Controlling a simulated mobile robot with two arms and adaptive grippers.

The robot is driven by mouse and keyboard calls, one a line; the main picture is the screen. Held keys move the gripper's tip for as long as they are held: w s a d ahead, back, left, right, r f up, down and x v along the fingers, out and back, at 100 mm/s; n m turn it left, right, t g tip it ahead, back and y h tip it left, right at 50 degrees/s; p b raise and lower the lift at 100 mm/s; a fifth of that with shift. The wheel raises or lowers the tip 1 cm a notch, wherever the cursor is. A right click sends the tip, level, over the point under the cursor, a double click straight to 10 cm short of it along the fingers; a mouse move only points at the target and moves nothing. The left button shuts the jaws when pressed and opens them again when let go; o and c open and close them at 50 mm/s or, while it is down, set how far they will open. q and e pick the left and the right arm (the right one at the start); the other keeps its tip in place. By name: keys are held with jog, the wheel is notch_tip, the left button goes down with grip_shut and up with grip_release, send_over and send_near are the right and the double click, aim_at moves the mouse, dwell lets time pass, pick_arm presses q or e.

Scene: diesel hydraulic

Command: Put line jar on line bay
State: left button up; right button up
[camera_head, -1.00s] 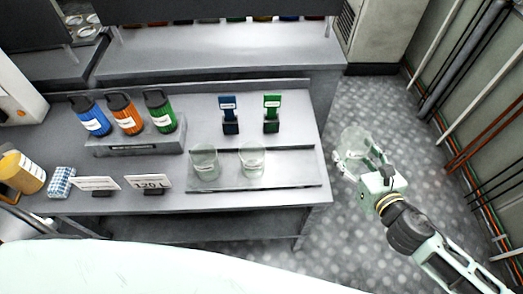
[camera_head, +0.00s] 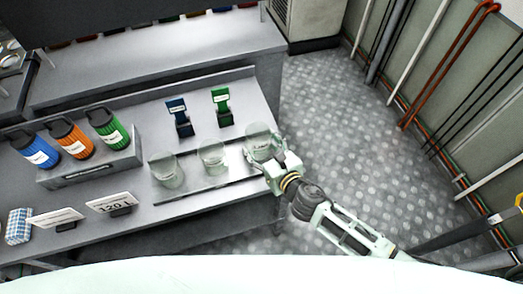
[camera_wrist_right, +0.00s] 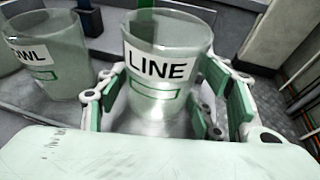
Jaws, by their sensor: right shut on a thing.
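The line jar (camera_wrist_right: 165,65) is a clear glass jar with a white LINE label and a green outlined box. It stands upright between the fingers of my right gripper (camera_wrist_right: 165,110), which is shut on it. In the head view the jar (camera_head: 259,140) and my right gripper (camera_head: 267,158) are at the right end of the grey tray (camera_head: 205,187). I cannot tell whether the jar's base touches the tray. Two other clear jars stand to its left, the middle one (camera_head: 212,157) and the left one (camera_head: 167,170). My left gripper is out of view.
A blue holder (camera_head: 179,117) and a green holder (camera_head: 222,106) stand behind the jars. Blue, orange and green canisters (camera_head: 108,127) sit on a raised rack at left. Sign cards (camera_head: 110,204) stand at the front. Open floor (camera_head: 335,120) lies right of the bench.

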jog(key=shift+a+f, duration=0.1)
jog(key=shift+f, duration=0.85)
jog(key=shift+f+b, duration=0.15)
jog(key=shift+b, duration=0.15)
jog(key=o, duration=1.4)
